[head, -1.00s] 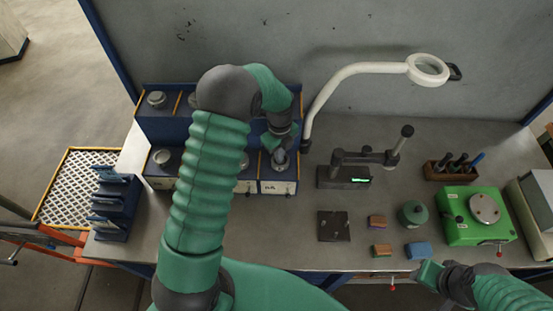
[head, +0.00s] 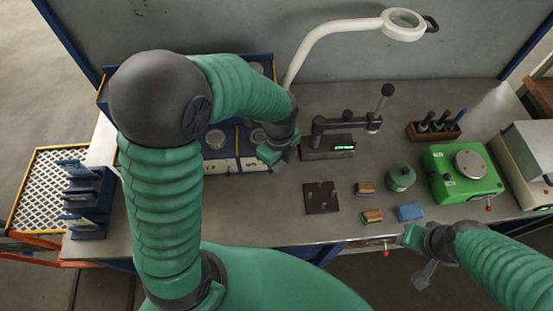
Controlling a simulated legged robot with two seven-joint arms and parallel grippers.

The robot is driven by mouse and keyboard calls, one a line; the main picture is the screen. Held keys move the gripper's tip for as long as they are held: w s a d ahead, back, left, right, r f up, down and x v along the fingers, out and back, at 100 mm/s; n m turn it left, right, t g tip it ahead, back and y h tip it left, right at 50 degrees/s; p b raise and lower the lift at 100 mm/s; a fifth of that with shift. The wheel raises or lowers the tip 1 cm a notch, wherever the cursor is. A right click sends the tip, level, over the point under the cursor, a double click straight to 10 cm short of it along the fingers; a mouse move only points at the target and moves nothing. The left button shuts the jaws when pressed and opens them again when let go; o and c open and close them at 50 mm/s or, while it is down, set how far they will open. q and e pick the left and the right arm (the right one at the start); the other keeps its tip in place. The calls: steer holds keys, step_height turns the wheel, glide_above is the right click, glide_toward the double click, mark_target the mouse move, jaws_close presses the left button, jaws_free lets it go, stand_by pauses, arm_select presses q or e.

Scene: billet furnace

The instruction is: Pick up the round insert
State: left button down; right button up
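Round metal inserts sit in the blue rack's front bins. One (head: 216,138) is in a middle bin and another round insert (head: 257,136) is in the rightmost bin, partly beside my arm. Which one the task means cannot be told. My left gripper (head: 276,160) is at the front right corner of the rack, just right of the rightmost bin. Its fingers are small and partly hidden by the wrist, so I cannot tell whether it holds anything. My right gripper (head: 415,256) hangs near the table's front edge, with its fingers apart and nothing seen between them.
A dark plate (head: 322,197), small coloured blocks (head: 370,216) and a green round pot (head: 401,178) lie on the bench. A measuring stand (head: 328,145), a green device (head: 460,172) and a lamp arm (head: 325,36) stand around. Free bench shows left of the plate.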

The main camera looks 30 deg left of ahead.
arm_select(q)
steer(key=c, duration=2.2)
jaws_free()
steer(key=shift+s, duration=0.1)
steer(key=c, duration=1.2)
jaws_free()
steer(key=shift+d, duration=0.15)
steer(key=o, duration=0.8)
steer(key=shift+c, duration=0.2)
steer(key=shift+r, duration=0.15)
